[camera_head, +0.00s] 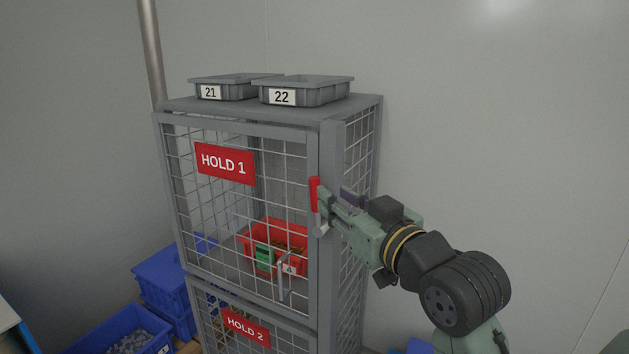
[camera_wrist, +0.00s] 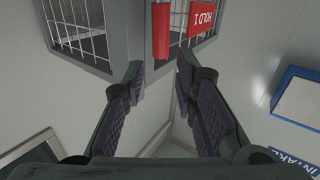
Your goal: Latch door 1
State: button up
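Door 1 (camera_head: 235,215) is a grey wire-mesh door with a red HOLD 1 sign (camera_head: 225,163), at the top of the grey cage. It looks shut or nearly shut; a small gap cannot be ruled out. The red latch handle (camera_head: 315,194) hangs upright on the door's right side, above a grey metal piece (camera_head: 319,228). The red handle also shows in the wrist view (camera_wrist: 161,28), ahead of and between the fingers. My gripper (camera_head: 326,204) is close to the handle from the right. In the wrist view its fingers (camera_wrist: 160,76) are apart with nothing between the tips.
Inside the cage stands a red bin (camera_head: 285,236). A grey pull handle (camera_head: 284,276) sticks out low on door 1. Door 2 is below, with a HOLD 2 sign (camera_head: 246,327). Grey trays stand on the cage top (camera_head: 362,99). Blue crates (camera_head: 163,282) stand left; a wall is behind.

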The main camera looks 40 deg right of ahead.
aim_at(317, 185)
jog(key=w, duration=0.2)
jog(key=w+d+p, duration=0.1)
jog(key=w, duration=0.4)
jog(key=shift+d+p, duration=0.15)
jog(key=shift+p, duration=0.15)
jog(key=shift+c, duration=0.5)
grip_shut()
